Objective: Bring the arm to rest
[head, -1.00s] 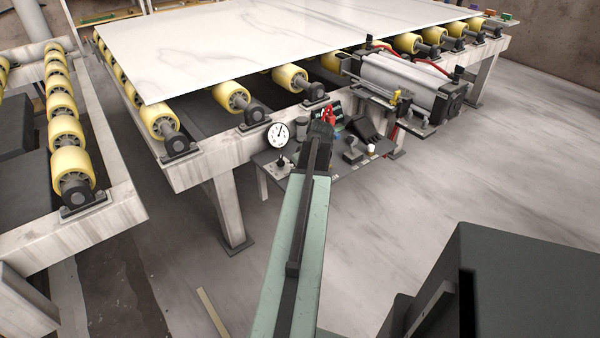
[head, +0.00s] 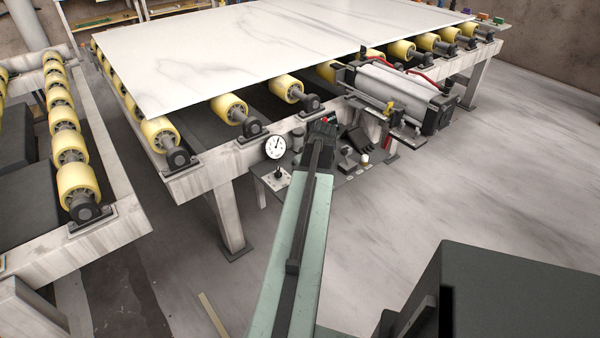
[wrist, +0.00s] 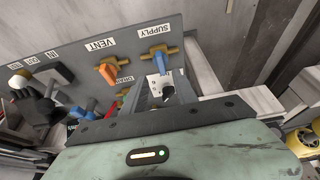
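My arm reaches forward from the bottom of the head view, a pale green link with a dark bar along it. Its dark end, at my gripper (head: 322,128), is over the small dark table by the roller frame. The fingers do not show clearly there. In the wrist view my pale green wrist housing (wrist: 150,155) fills the bottom, with a lit indicator. Beyond its dark edge is a grey panel (wrist: 85,65) with a blue SUPPLY valve handle (wrist: 161,62) and an orange VENT handle (wrist: 108,72).
A white stone slab (head: 250,45) lies on yellow rollers (head: 229,107). A dial gauge (head: 275,147) stands on the small table (head: 262,178). A metal cylinder unit (head: 400,92) is mounted at the frame's side. A second roller frame (head: 125,215) stands left. Floor at right is clear.

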